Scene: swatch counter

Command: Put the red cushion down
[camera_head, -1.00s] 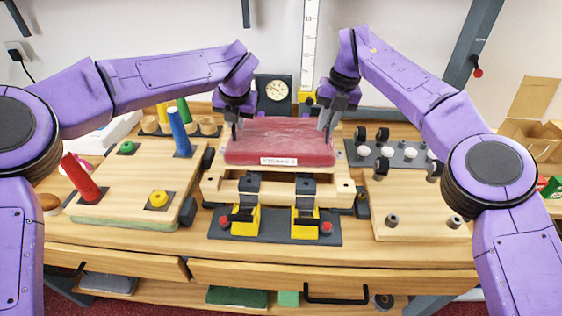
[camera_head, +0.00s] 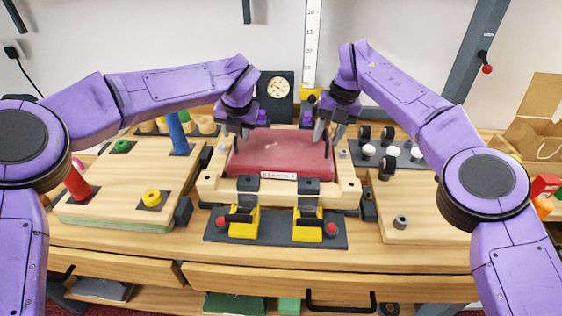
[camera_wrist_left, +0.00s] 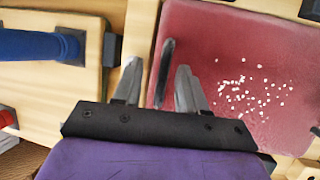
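The red cushion (camera_head: 280,150) lies level in the wooden frame (camera_head: 347,190) at the middle of the counter, with a white label on its front edge. It also shows in the left wrist view (camera_wrist_left: 205,40), with white specks on its top. My left gripper (camera_head: 234,133) is at the cushion's left edge. In the left wrist view its fingers (camera_wrist_left: 157,88) are apart, with a dark upright strap or handle (camera_wrist_left: 165,72) between them and gaps on both sides. My right gripper (camera_head: 329,133) is at the cushion's right edge, its fingers seeming spread; its grip is partly hidden.
Two yellow clamps (camera_head: 244,222) with red knobs stand in front of the frame. A board with coloured pegs (camera_head: 110,190) is at left, a grey rack (camera_head: 402,153) at right. A dial gauge (camera_head: 277,88) and upright ruler (camera_head: 311,45) stand behind.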

